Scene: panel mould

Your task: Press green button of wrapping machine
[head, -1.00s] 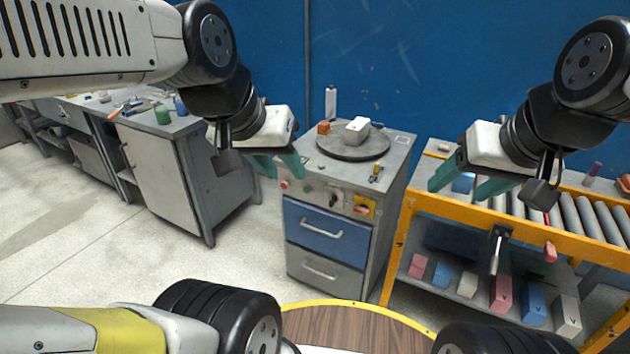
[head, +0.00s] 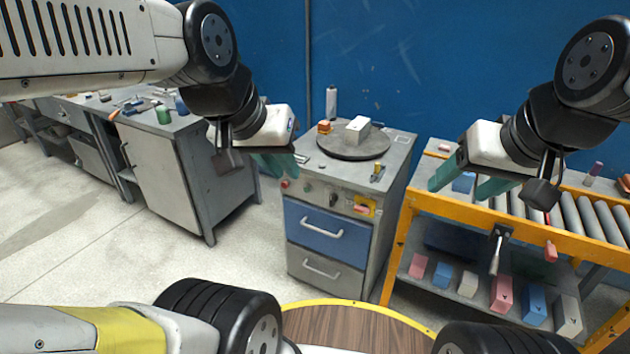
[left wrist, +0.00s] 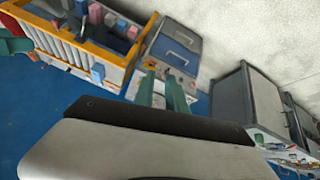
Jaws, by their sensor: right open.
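The wrapping machine (head: 328,232) is a grey cabinet with a turntable on top, a blue drawer and a front control panel. A red button (head: 284,184) sits at the panel's left end, with a small greenish button (head: 307,188) right of it. My left gripper (head: 281,172) is at the panel's upper left, close to these buttons, and empty. The left wrist view shows its two green fingers with a narrow gap (left wrist: 162,92), pointing towards the machine (left wrist: 178,50). Contact cannot be told. My right gripper (head: 460,190) is open and empty above the conveyor's left end.
A white block (head: 357,125) stands on the turntable (head: 340,148). An orange roller conveyor (head: 425,206) stands right of the machine, with coloured blocks on its lower shelf. A grey workbench (head: 160,180) stands at left. Bare floor lies between bench and machine.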

